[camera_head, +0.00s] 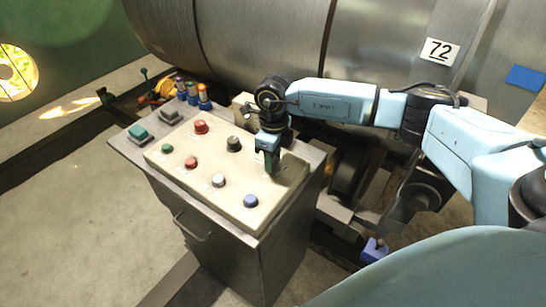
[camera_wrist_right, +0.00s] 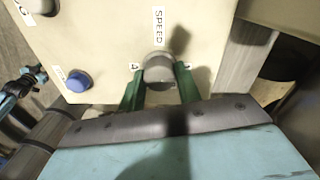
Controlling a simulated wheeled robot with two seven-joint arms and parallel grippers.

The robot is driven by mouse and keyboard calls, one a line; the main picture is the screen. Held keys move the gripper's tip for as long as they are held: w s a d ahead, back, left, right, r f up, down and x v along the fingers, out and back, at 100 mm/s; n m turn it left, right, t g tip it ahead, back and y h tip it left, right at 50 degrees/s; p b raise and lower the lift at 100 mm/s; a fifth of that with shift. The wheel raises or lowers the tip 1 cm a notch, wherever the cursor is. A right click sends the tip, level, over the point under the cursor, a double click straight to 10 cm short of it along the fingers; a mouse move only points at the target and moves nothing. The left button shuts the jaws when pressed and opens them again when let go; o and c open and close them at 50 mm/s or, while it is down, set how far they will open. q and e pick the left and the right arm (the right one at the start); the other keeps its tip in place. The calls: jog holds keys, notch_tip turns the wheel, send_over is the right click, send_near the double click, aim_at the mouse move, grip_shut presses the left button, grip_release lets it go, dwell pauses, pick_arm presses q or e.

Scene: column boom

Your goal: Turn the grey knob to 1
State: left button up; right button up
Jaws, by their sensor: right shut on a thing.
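My right gripper (camera_head: 272,166) reaches down onto the right end of the cream control panel (camera_head: 232,205). In the right wrist view the green fingers of the gripper (camera_wrist_right: 159,88) stand on either side of a grey knob (camera_wrist_right: 158,69) under the label SPEED (camera_wrist_right: 158,26) and are shut on it. Small scale marks beside the knob are partly covered by the fingers, and I cannot read its setting. In the head view the gripper hides this knob. A second dark knob (camera_head: 233,144) stands to its left.
Near the gripper is a blue button (camera_head: 250,201), also in the right wrist view (camera_wrist_right: 78,81). Red buttons (camera_head: 200,126) and a green button (camera_head: 167,148) sit further left. A big metal cylinder (camera_head: 250,40) lies behind.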

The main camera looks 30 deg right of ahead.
jog(key=o, duration=1)
jog(key=shift+c, duration=0.2)
notch_tip(320, 180, up, 14)
jog(key=shift+w+d+f, duration=0.15)
jog(key=shift+d+f, duration=0.1)
